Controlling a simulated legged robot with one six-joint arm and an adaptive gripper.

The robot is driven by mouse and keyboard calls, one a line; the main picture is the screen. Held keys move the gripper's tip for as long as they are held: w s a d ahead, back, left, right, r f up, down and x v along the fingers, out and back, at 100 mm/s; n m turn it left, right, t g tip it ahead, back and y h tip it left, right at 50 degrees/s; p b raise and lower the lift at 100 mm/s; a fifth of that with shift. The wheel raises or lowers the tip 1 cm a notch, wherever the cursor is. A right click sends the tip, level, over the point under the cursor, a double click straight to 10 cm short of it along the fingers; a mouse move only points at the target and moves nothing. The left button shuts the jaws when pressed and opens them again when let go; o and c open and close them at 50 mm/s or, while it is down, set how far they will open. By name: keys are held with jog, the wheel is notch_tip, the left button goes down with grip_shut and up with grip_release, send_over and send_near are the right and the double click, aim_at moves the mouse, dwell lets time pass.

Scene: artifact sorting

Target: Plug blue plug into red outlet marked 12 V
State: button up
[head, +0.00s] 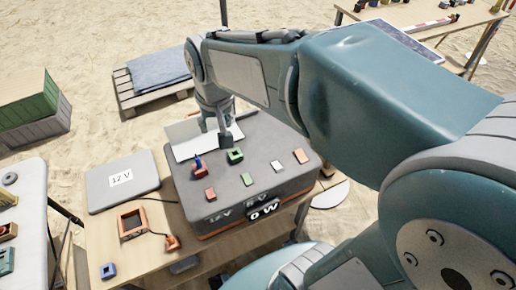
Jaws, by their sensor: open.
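The grey power box (240,192) stands on the wooden table, with a 12 V mark at the left of its front edge and a 5 V mark further right. A red outlet (199,171) sits at its back left. A small blue piece, seemingly the blue plug (197,158), stands at the red outlet's top; I cannot tell how deep it sits. My gripper (226,138) is open, above the box's back edge, just right of and behind the blue piece. It looks apart from it. The fingers are small and partly hidden by my arm.
A green outlet (235,156) and several flat pieces lie on the box. Its display (263,209) reads 0 W.

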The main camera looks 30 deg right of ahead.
jog(key=s+d+r+t, duration=0.1)
jog(key=s+d, duration=0.1)
jog(key=s, duration=0.4)
jog(key=s+d+r+n+t, duration=0.1)
jog(key=s+d+t, duration=0.1)
jog(key=s, duration=0.4)
jog(key=shift+s+r, duration=0.2)
jog(key=shift+s, duration=0.15)
